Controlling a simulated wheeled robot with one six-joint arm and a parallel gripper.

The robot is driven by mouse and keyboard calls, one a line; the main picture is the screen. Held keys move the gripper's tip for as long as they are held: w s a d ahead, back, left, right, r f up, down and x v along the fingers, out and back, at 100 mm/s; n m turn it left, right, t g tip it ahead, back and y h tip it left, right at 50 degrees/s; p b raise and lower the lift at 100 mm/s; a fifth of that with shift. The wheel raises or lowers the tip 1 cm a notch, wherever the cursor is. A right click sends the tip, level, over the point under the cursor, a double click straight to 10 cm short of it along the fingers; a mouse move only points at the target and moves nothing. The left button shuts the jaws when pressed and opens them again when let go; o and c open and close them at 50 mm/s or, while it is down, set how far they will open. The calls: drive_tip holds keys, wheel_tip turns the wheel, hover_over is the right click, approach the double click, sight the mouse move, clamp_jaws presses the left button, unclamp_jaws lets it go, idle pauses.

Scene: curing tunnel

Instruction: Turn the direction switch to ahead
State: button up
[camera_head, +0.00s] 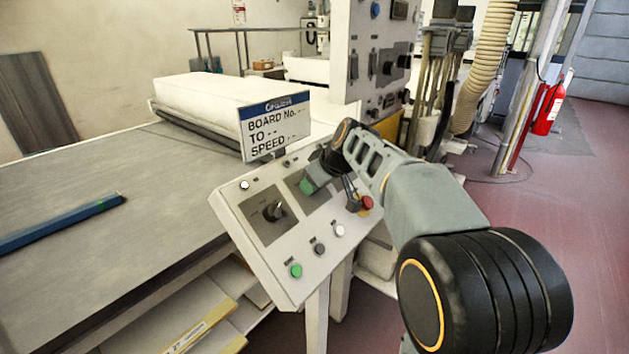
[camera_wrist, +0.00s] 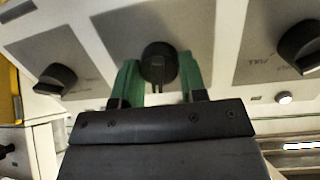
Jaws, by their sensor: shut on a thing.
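The direction switch (camera_wrist: 158,54) is a black rotary knob in the middle of three in the wrist view, on a grey plate. Its marks are hidden or unreadable, so I cannot tell its setting. My gripper (camera_wrist: 159,72) has its green fingers on either side of this knob, closed on it. The knob's grip bar lies between the fingers, roughly in line with them. In the head view my gripper (camera_head: 308,186) reaches down onto the middle plate of the sloping white control panel (camera_head: 230,212), and my wrist hides the knob there.
Another black knob (camera_head: 273,212) sits left on the panel. A green button (camera_head: 295,271), a black button (camera_head: 319,249) and a white button (camera_head: 339,231) line its front. A red button (camera_head: 367,203) is close to my arm. A sign (camera_head: 275,125) stands behind the panel.

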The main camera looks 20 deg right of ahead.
drive_tip(key=m+p, duration=0.1)
drive_tip(key=m, duration=0.4)
drive_tip(key=shift+m+g+y+p, duration=0.3)
drive_tip(key=shift+y+p, duration=0.05)
drive_tip(key=shift+y, duration=0.05)
idle(0.3)
drive_tip(key=o, duration=0.9)
drive_tip(key=v, duration=1.3)
drive_tip(key=shift+s+d+r, duration=0.1)
drive_tip(key=shift+d+r, duration=0.1)
drive_tip(key=shift+r, duration=0.1)
drive_tip(key=shift+m, duration=0.3)
